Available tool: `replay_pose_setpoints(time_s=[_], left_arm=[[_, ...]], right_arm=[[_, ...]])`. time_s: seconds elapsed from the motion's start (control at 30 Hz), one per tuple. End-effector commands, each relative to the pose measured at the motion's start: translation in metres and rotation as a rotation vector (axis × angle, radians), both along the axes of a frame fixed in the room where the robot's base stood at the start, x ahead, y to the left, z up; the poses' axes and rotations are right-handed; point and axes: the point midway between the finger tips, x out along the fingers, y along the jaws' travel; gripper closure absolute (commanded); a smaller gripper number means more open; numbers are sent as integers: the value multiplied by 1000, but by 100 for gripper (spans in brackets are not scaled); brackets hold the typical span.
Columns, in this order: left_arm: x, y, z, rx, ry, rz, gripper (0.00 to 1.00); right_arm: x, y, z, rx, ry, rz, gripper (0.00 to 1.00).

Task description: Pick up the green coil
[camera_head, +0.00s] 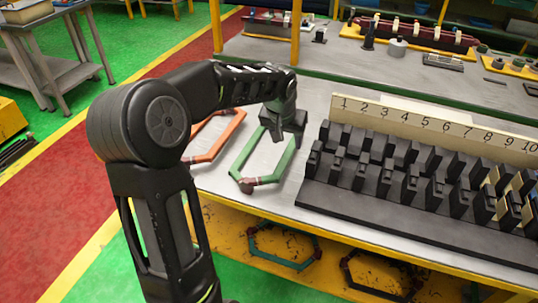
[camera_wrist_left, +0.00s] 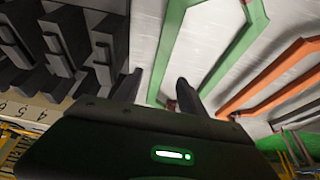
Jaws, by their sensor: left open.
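The green coil (camera_head: 247,152) is a long hexagonal loop lying flat on the grey workbench, with reddish bands at its near end. My left gripper (camera_head: 284,139) hangs over the coil's right side near its far end. In the left wrist view the green coil (camera_wrist_left: 238,48) lies ahead, and one long side runs close to the right finger. The far end of the coil is partly hidden behind my left arm. My right gripper does not show.
An orange coil (camera_head: 228,133) lies left of the green one; it also shows in the left wrist view (camera_wrist_left: 272,75). A black slotted rack (camera_head: 330,198) with a numbered board (camera_head: 400,118) stands to the right. More coils, one of them teal (camera_head: 256,257), lie on the yellow lower shelf.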

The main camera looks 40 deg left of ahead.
Motion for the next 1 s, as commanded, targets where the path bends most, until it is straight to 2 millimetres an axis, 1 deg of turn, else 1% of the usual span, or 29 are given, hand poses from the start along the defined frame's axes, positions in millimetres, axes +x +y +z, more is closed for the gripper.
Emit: replay_pose_setpoints(time_s=[0.27,0.5,0.87,1.0], left_arm=[[0,0,0,0,1,0,52],[8,3,-20,-1,2,0,52],[10,3,-24,0,1,0,52],[15,4,-35,-1,3,-1,52]], right_arm=[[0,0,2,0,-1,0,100],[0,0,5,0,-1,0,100],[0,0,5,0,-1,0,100],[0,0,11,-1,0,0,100]])
